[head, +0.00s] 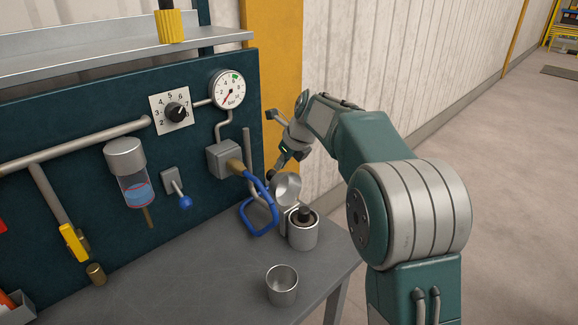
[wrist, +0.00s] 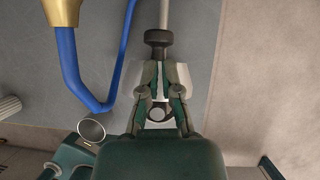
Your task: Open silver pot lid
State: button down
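The silver pot (head: 303,232) stands on the grey bench in the head view, with a dark piece showing at its open top. Its round lid (head: 286,188) stands tilted up at the back of the pot, against the panel side. My gripper (head: 276,168) is just above and behind the lid, partly hidden by my own arm. In the wrist view my gripper's fingers (wrist: 161,72) point up the picture with a narrow gap between them. A pale part shows around the fingertips, and a black collar on a rod lies just beyond them. I cannot tell whether they grip anything.
An open silver cup (head: 282,284) stands on the bench in front of the pot. A blue hose loop (head: 258,218) hangs close to the left of the pot. The panel with gauge (head: 229,90), dial and pipes rises behind.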

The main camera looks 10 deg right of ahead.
aim_at(274, 171)
jog(key=shift+w+a+f, duration=0.9)
jog(key=shift+w+f, duration=0.2)
jog(key=shift+w, duration=0.1)
jog(key=shift+w+a, duration=0.2)
jog(key=shift+w, duration=0.1)
jog(key=shift+w, duration=0.1)
